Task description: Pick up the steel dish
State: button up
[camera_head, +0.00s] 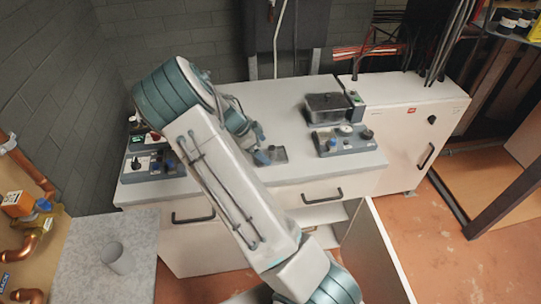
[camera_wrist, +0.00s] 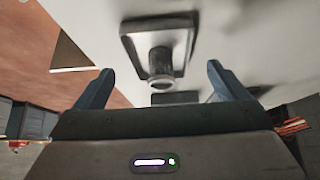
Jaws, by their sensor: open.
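A small square grey metal dish (camera_wrist: 132,38) lies on the pale cabinet top in the wrist view. A dark round upright piece (camera_wrist: 160,62) stands at its middle. In the head view a small grey square (camera_head: 279,154), apparently this dish, shows partly behind my gripper (camera_head: 262,157). In the wrist view my gripper (camera_wrist: 160,69) is open, its two blue fingers spread either side of the dark round piece. Nothing is held. I cannot tell how far the fingertips are from the dish.
A dark lidded box (camera_head: 328,106) and a control panel with knobs (camera_head: 345,139) stand right of the dish. Another control panel (camera_head: 150,164) is at the left. A grey cup (camera_head: 117,258) stands on a separate grey surface (camera_head: 85,232). A cabinet door (camera_head: 378,255) hangs open in front.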

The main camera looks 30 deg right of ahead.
aim_at(268, 151)
jog(key=shift+p+x, duration=0.35)
jog(key=shift+x, duration=1.4)
jog(key=shift+d, duration=0.1)
jog(key=shift+c, duration=0.3)
jog(key=c, duration=1.1)
jog(key=shift+r, duration=0.2)
